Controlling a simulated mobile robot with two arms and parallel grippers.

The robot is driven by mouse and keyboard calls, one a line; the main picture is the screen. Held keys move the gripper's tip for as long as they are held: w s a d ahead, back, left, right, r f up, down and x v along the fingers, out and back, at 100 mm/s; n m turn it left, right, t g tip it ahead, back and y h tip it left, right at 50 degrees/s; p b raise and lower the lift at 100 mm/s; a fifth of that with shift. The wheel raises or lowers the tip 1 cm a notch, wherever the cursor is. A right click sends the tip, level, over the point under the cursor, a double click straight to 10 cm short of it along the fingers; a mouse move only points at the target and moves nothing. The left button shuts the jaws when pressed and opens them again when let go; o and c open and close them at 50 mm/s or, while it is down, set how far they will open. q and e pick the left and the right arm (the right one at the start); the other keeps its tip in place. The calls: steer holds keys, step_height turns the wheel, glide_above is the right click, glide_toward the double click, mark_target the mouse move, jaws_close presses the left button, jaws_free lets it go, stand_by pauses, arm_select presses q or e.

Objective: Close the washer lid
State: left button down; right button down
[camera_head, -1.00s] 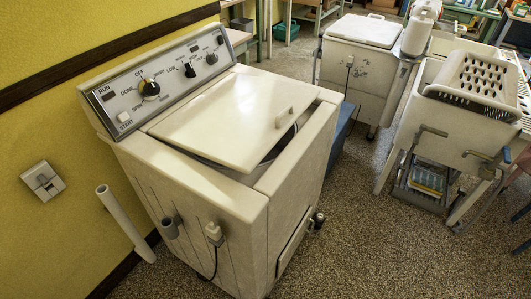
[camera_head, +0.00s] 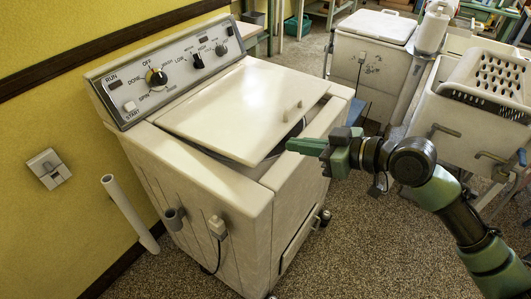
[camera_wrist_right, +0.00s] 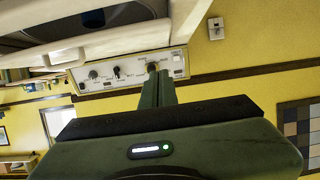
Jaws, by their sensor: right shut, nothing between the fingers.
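The washer lid (camera_head: 235,110) is a cream panel that sits partly raised on the washer (camera_head: 210,195), with a dark gap under its front and right edges. A small knob handle (camera_head: 291,111) stands near its right edge. My right gripper (camera_head: 290,145) comes in from the right, with its green fingers shut and empty. Its tips point left, close to the lid's front right corner and the gap; I cannot tell if they touch. In the right wrist view the shut fingers (camera_wrist_right: 158,75) point towards the control panel (camera_wrist_right: 125,72). My left gripper is not in view.
A grey standpipe (camera_head: 130,213) stands left of the washer by the yellow wall. A white washer (camera_head: 365,60) and a tub with a perforated basket (camera_head: 487,83) stand behind and to the right. Speckled floor is open in front.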

steer(key=w+a+f+p, duration=0.1)
steer(key=a+f, duration=0.1)
steer(key=w+a+f+p, duration=0.1)
steer(key=w+a+f, duration=0.1)
steer(key=a, duration=0.1)
steer(key=w+a+f+p, duration=0.1)
steer(key=w+a+f, duration=0.1)
steer(key=shift+a+f, duration=0.2)
steer(key=shift+a, duration=0.1)
steer(key=shift+d+f, duration=0.1)
steer(key=shift+f, duration=0.4)
steer(key=shift+f, duration=0.1)
